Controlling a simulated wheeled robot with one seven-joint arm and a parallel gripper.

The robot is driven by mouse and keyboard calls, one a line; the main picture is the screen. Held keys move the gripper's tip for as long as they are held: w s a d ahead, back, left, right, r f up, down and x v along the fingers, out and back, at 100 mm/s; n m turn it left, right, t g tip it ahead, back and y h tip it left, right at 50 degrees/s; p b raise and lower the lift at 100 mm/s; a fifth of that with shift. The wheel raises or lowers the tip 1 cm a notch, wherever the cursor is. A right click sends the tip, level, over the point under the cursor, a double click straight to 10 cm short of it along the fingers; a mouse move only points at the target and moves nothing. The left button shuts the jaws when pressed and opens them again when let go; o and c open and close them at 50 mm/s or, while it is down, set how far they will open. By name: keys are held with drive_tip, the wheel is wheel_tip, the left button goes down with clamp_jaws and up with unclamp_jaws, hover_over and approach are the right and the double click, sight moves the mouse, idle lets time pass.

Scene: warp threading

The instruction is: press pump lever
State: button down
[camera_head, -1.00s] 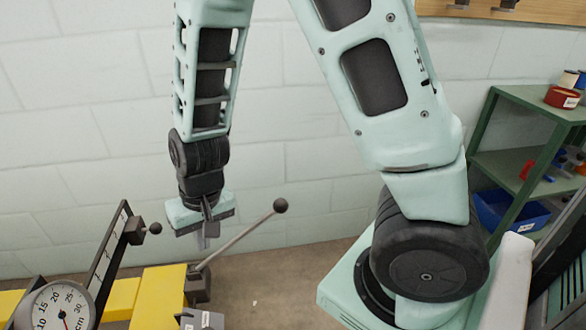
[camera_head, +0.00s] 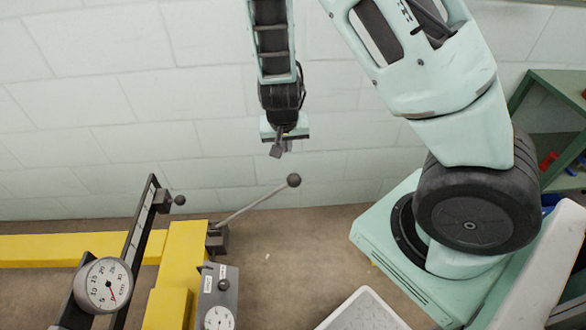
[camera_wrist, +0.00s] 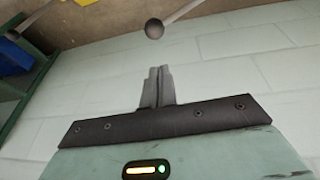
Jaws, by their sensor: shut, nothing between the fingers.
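The pump lever (camera_head: 255,206) is a thin grey rod with a dark ball knob (camera_head: 293,180) at its upper end. It slants up to the right from a dark block on the yellow frame. My gripper (camera_head: 278,150) is above and slightly left of the knob in the head view, apart from it, with its fingers pointing down. In the wrist view the knob (camera_wrist: 154,28) and part of the rod (camera_wrist: 190,10) show beyond my fingertips (camera_wrist: 158,72). My fingers are together with nothing between them.
A yellow frame (camera_head: 180,262) carries a round dial gauge (camera_head: 104,284) and a grey panel with a small gauge (camera_head: 218,318). A second, shorter knob (camera_head: 179,200) sits on a dark upright. A green shelf (camera_head: 560,92) stands at right. A pale tray (camera_head: 364,312) lies at the bottom.

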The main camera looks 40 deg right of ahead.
drive_tip(key=shift+f, duration=0.1)
drive_tip(key=b, duration=0.4)
approach(292, 176)
drive_tip(key=x, duration=0.5)
drive_tip(key=shift+w+d, duration=0.1)
drive_tip(key=shift+w, duration=0.15)
drive_tip(key=shift+d+f+b, duration=0.15)
drive_tip(key=shift+f+b, duration=0.2)
drive_tip(key=shift+f, duration=0.4)
drive_tip(key=shift+f, duration=0.1)
